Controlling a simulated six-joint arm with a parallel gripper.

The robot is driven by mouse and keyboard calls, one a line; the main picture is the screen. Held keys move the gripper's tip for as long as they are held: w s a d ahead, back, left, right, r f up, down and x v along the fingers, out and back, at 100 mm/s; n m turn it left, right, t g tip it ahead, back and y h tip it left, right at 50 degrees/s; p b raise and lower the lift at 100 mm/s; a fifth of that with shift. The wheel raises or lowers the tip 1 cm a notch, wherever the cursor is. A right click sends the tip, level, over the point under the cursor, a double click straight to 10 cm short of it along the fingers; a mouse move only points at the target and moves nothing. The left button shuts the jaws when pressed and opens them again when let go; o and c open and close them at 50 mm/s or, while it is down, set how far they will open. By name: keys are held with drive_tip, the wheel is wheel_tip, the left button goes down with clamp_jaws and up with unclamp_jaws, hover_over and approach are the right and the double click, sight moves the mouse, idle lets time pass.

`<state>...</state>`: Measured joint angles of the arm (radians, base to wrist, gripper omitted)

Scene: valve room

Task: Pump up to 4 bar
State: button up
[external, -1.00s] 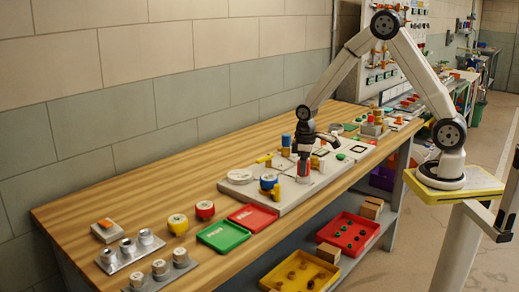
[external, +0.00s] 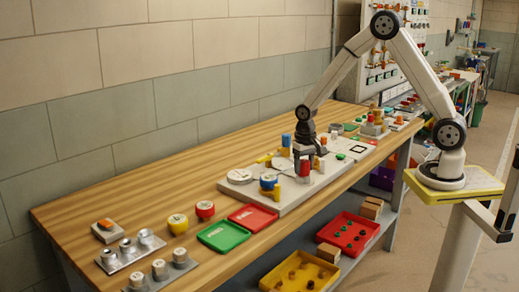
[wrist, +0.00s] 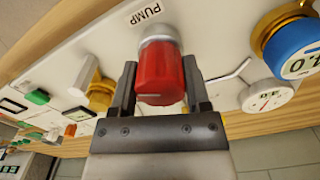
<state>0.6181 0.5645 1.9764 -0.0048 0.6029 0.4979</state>
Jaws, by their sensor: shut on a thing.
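The red pump knob (wrist: 160,78) stands on a silver collar beside the printed PUMP label (wrist: 145,12) in the wrist view. My gripper (wrist: 159,66) has one finger on each side of the knob and is shut on it. In the external view my gripper (external: 305,160) points down at the panel (external: 293,206), and the fingers partly hide the red knob (external: 304,171). A round white gauge (wrist: 267,96) with a red needle is at the right in the wrist view; its exact reading is too small to tell.
A blue cap marked 4.0 (wrist: 295,48) sits on a brass fitting near the gauge. A brass fitting (wrist: 100,92) and a green button (wrist: 38,96) are at the left. Red (external: 253,217) and green (external: 223,236) trays lie in front of the panel.

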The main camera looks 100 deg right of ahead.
sight(304, 161)
drive_tip(key=shift+r, duration=0.1)
idle(0.4)
drive_tip(key=o, duration=1.3)
drive_tip(key=shift+r, duration=3.9)
